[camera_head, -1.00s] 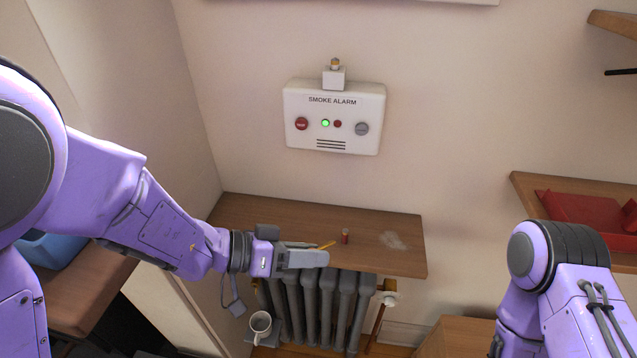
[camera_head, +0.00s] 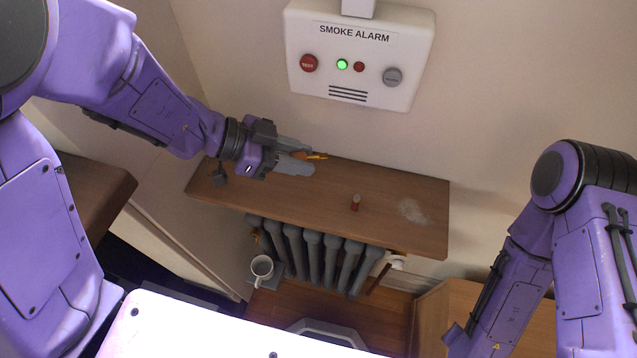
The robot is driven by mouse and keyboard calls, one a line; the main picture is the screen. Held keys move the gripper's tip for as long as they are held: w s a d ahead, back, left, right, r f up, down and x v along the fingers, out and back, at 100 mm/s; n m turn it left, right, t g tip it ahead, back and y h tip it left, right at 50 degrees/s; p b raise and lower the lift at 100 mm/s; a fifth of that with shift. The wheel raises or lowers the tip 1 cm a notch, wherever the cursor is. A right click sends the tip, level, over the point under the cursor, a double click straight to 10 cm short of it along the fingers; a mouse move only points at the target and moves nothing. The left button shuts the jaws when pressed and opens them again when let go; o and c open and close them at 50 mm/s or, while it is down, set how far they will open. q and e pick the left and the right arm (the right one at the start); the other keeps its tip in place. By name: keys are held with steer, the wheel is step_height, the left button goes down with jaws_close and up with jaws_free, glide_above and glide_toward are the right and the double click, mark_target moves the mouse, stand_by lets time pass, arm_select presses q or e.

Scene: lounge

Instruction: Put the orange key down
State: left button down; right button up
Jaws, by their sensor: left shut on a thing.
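The orange key (camera_head: 317,156) is a small, thin orange piece that sticks out from the fingertips of my left gripper (camera_head: 303,158). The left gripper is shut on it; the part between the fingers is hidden. The gripper and key show over the back left part of the wooden shelf (camera_head: 330,195), under the smoke alarm. I cannot tell exactly how high above the shelf they are. My right arm comes in at the right, but its gripper is not in view.
The smoke alarm (camera_head: 357,62) is on the wall above. A radiator (camera_head: 312,252) and a white mug (camera_head: 262,267) are below the shelf. The shelf's front left is bare.

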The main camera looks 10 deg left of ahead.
mark_target(301, 196)
arm_select(q)
step_height(301, 196, down, 10)
steer(key=shift+r+b, duration=0.2)
steer(key=shift+b, duration=0.35)
steer(key=shift+w+f, duration=0.2)
steer(key=shift+s+f, duration=0.1)
steer(key=shift+f, duration=0.45)
steer(key=shift+s, duration=0.1)
steer(key=c, duration=0.8)
jaws_free()
steer(key=shift+s+f, duration=0.1)
